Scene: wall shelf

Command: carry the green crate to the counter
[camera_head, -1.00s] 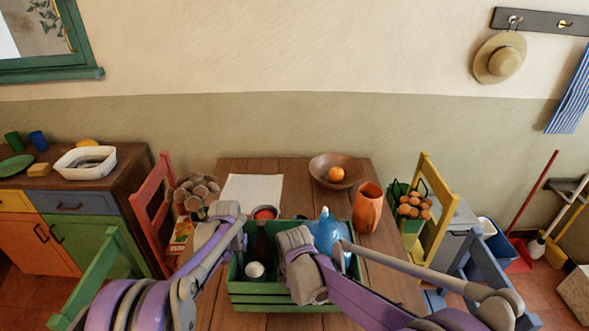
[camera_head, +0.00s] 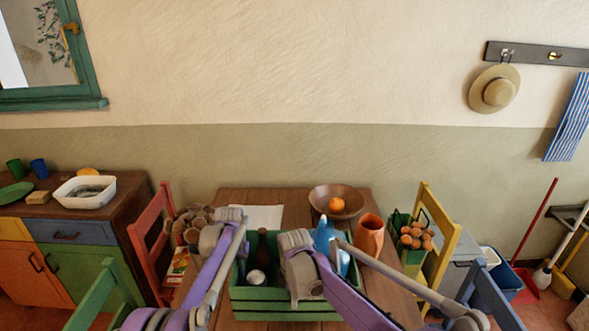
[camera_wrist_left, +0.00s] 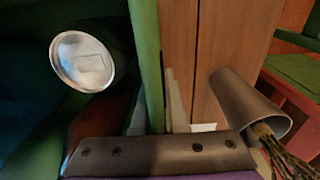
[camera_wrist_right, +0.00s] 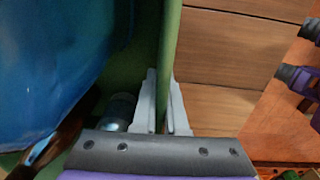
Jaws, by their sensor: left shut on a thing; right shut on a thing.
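The green crate (camera_head: 285,301) is over the wooden table in the head view. It holds a blue jug (camera_head: 323,236), a dark bottle (camera_head: 262,243) and a white-topped item (camera_head: 256,277). My left gripper (camera_head: 236,222) is shut on the crate's left wall, whose edge shows between the fingers in the left wrist view (camera_wrist_left: 157,110). My right gripper is shut on the right wall, seen in the right wrist view (camera_wrist_right: 165,110); in the head view my wrist hides its fingers. The crate looks level. The counter (camera_head: 118,205) with coloured doors is at the left.
On the counter are a white basin (camera_head: 84,192), a green plate (camera_head: 14,194) and cups. The table (camera_head: 230,195) bears a bowl (camera_head: 337,201), an orange vase (camera_head: 370,236), paper and brown pots. Red (camera_head: 153,228), green (camera_head: 95,297) and yellow (camera_head: 440,235) chairs surround it.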

